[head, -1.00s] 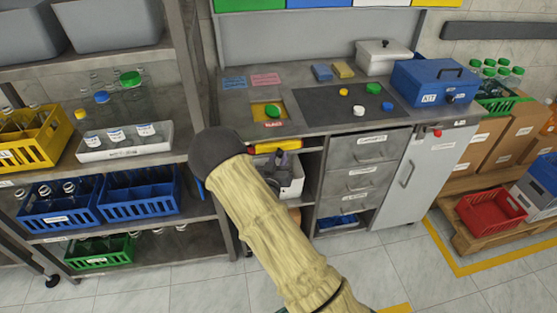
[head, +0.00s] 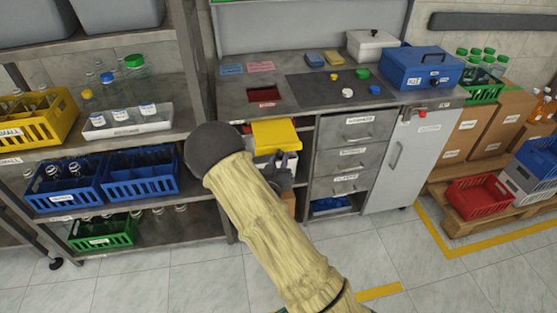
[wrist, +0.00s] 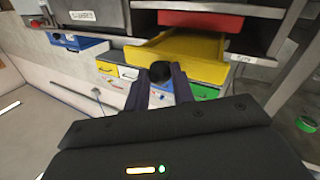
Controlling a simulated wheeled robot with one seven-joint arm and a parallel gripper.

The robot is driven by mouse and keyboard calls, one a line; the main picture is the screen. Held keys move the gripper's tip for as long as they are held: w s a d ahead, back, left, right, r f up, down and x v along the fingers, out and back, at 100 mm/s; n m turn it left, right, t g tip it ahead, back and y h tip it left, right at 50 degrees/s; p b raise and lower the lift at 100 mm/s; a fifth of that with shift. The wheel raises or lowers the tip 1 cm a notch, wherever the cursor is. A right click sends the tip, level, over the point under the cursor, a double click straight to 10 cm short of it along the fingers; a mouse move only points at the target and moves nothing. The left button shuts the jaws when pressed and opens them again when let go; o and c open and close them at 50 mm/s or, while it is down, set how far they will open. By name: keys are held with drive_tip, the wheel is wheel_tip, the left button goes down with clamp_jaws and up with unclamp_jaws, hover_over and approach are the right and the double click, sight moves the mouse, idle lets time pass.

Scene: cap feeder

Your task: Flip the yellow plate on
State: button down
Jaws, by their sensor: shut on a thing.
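The yellow plate (head: 275,133) sticks out from under the worktop's front edge in the head view. In the wrist view the yellow plate (wrist: 180,52) looks like a shallow tray with raised sides, slid out below a red panel (wrist: 200,20). A black knob (wrist: 160,70) is at its front. My gripper (wrist: 162,84) is shut on this knob; it also shows in the head view (head: 281,160), partly behind my arm. The worktop opening (head: 265,95) shows dark red inside, with no cap visible in it.
Green, blue, yellow and white caps lie on the dark mat (head: 340,88). A blue case (head: 420,70) stands at the right. A white bin (wrist: 158,98) and coloured drawers show below the plate. Shelves with crates and bottles stand at the left.

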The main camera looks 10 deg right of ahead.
drive_tip(key=shift+s+f, duration=0.1)
drive_tip(key=shift+f, duration=0.05)
drive_tip(key=c, duration=1.5)
unclamp_jaws()
drive_tip(key=shift+c, duration=0.2)
drive_tip(key=o, duration=0.4)
drive_tip(key=shift+s, duration=0.15)
drive_tip(key=b+v, duration=0.1)
drive_tip(key=v, duration=1.6)
drive_tip(key=shift+s+a, duration=0.1)
drive_tip(key=shift+s, duration=0.1)
